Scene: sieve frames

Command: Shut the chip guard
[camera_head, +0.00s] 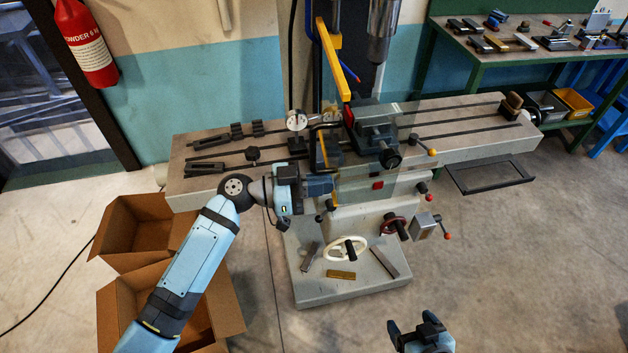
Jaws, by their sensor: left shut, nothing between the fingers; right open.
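The chip guard (409,122) appears as a clear panel in front of the vise on the milling machine's table, with a yellow upright strip (322,150) along its left side. It is hard to tell how far its panel is swung. My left gripper (326,186) is shut and empty at the table's front edge, just below the yellow strip; I cannot tell if it touches the guard. My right gripper (411,328) is open and empty, low at the bottom of the view, well away from the machine.
The vise (373,130) and a dial gauge (297,121) stand on the long slotted table (455,120). Handwheels and ball-ended levers stick out below. Cardboard boxes (140,235) lie under my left arm. A workbench (530,50) stands at the back right. Floor at right is clear.

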